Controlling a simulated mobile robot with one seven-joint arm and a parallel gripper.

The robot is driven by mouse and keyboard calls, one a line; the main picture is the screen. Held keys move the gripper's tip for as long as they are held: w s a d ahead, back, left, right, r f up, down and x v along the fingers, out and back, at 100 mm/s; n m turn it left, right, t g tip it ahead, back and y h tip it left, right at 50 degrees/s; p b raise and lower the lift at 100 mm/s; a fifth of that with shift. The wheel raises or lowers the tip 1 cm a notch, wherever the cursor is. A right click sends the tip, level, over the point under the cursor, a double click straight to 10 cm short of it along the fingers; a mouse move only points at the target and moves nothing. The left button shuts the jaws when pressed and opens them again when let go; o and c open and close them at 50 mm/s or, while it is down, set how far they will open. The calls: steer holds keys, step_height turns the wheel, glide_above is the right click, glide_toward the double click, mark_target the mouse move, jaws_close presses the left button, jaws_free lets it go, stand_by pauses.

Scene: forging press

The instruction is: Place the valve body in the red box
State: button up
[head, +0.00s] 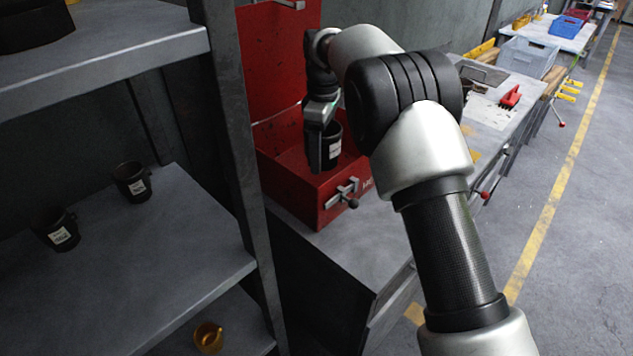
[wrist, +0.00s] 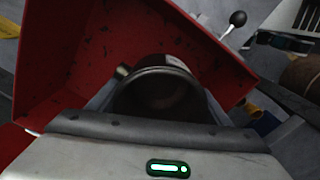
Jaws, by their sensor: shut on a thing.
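The red box (head: 316,195) stands open on a grey bench, its lid raised at the back and a latch on its front. My gripper (head: 322,150) is over the box and shut on a dark cylindrical valve body (head: 332,147) with a white label. In the head view the valve body's lower end is at or below the box's rim; I cannot tell whether it touches the floor. In the wrist view the valve body (wrist: 160,90) shows its round open end between the fingers, with the red box (wrist: 215,65) around it.
Two similar dark labelled parts (head: 132,182) (head: 58,230) stand on the grey shelf (head: 160,250) at left. A yellow cup-like part (head: 208,338) is on the lower shelf. The shelf post (head: 240,150) stands left of the box. Benches with bins (head: 527,57) run back right.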

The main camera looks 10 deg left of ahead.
step_height(320, 180, down, 10)
steer(key=shift+w+r+b, duration=0.1)
steer(key=shift+r+b, duration=0.05)
steer(key=shift+b, duration=0.35)
steer(key=o, duration=1.7)
steer(key=shift+f, duration=0.2)
steer(key=shift+o, duration=0.2)
steer(key=shift+r, duration=0.1)
step_height(320, 180, up, 12)
steer(key=shift+r+p, duration=0.15)
steer(key=shift+p, duration=0.55)
